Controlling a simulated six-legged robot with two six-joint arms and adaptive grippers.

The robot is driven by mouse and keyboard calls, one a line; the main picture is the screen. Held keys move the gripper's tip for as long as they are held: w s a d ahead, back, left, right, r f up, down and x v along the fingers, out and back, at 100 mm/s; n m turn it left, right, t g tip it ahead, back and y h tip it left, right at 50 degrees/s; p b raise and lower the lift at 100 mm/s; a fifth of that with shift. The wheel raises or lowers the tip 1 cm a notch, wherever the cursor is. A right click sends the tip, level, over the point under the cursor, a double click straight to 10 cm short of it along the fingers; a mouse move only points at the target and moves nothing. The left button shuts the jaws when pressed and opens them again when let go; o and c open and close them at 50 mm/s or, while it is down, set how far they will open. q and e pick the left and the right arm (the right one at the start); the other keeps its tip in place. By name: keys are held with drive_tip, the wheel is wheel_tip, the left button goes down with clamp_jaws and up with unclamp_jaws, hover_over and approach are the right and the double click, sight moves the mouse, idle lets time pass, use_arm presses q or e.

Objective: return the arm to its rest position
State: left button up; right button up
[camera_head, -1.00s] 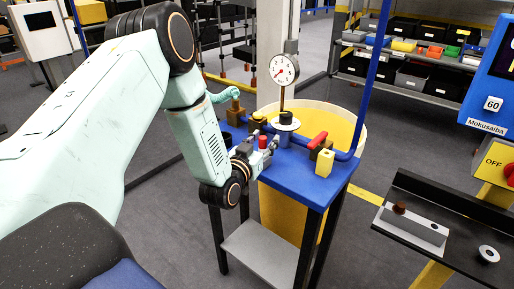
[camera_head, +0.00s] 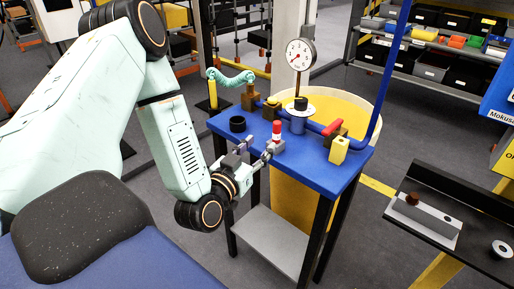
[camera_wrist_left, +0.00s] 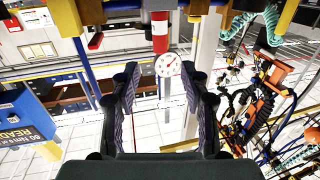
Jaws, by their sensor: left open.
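My left arm comes in from the left in the head view. Its gripper (camera_head: 256,152) is open and empty at the front-left edge of the blue table (camera_head: 262,185). A red cylinder with a white band (camera_head: 277,131) stands on the table just beyond the fingertips. In the wrist view, my left gripper (camera_wrist_left: 160,88) has its fingers spread with nothing between them. The red cylinder (camera_wrist_left: 160,32) shows upside down beyond the tips, apart from them. My right gripper is not in view.
The table carries a pressure gauge (camera_head: 300,54), a red-handled valve (camera_head: 333,128), a yellow block (camera_head: 339,150), a black ring (camera_head: 237,124) and blue piping. A yellow drum (camera_head: 350,108) stands behind. A dark bench (camera_head: 440,225) is at right. Open floor lies in front.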

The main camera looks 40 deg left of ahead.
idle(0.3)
use_arm(q)
drive_tip(key=s+d+f+g+h+b, duration=0.1)
drive_tip(key=s+d+f+g, duration=0.2)
drive_tip(key=f, duration=0.3)
drive_tip(key=s+d+f+n+g+h, duration=0.1)
drive_tip(key=s+d+f+g, duration=0.1)
drive_tip(key=s+f+g, duration=0.3)
drive_tip(key=s+d+f+g+h+b, duration=0.1)
drive_tip(key=s+d+f+g, duration=0.15)
drive_tip(key=f, duration=0.55)
drive_tip(key=s+d+f+m+g+b, duration=0.1)
drive_tip(key=s+d+f+g, duration=0.1)
drive_tip(key=s+f, duration=0.3)
drive_tip(key=s+d+f+m+g+b, duration=0.1)
drive_tip(key=s+f+g, duration=0.4)
drive_tip(key=s, duration=0.8)
drive_tip(key=shift+s+d+b, duration=0.35)
drive_tip(key=shift+d+b, duration=0.35)
drive_tip(key=shift+b, duration=0.05)
drive_tip(key=shift+c, duration=0.3)
